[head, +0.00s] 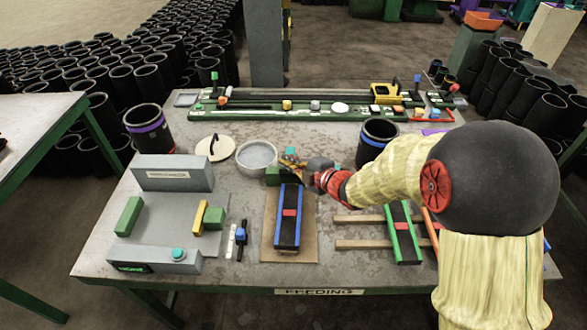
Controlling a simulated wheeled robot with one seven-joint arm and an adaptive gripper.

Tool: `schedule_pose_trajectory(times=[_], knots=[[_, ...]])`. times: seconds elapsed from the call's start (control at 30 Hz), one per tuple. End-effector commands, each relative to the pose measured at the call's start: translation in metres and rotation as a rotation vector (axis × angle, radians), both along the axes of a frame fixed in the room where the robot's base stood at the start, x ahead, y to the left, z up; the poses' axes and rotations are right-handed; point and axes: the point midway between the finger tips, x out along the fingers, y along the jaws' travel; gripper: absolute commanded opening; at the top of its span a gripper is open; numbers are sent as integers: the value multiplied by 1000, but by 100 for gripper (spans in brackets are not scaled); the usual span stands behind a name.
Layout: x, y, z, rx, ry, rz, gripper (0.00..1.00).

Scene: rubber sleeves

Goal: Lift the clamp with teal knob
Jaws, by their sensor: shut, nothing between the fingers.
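A grey fixture (160,220) at the table's left front carries a teal round knob (178,254) on its front bar. Small upright posts with coloured knobs stand on the green rail at the back: a green one (214,77) at the left, a blue one (417,79) and a red one (454,88) at the right. I cannot tell which of these parts is the clamp with the teal knob. My gripper (306,174) is shut and empty, low over the table's middle, just beyond a blue-black block with a red band (288,216). My gripper partly hides small coloured pieces there.
A grey bowl (256,155), a round lid (215,147) and black sleeves with purple (150,128) and blue (378,135) bands stand around the gripper. A green-black block (403,232) lies on wooden strips at right. Bare table (340,262) shows in front.

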Motion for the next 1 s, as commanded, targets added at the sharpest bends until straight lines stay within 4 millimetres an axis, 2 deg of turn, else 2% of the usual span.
schedule_pose_trajectory(times=[0.2,1.0], knots=[[15,-3,-6,0,-1,-1,0],[20,-4,-4,2,36,0,0]])
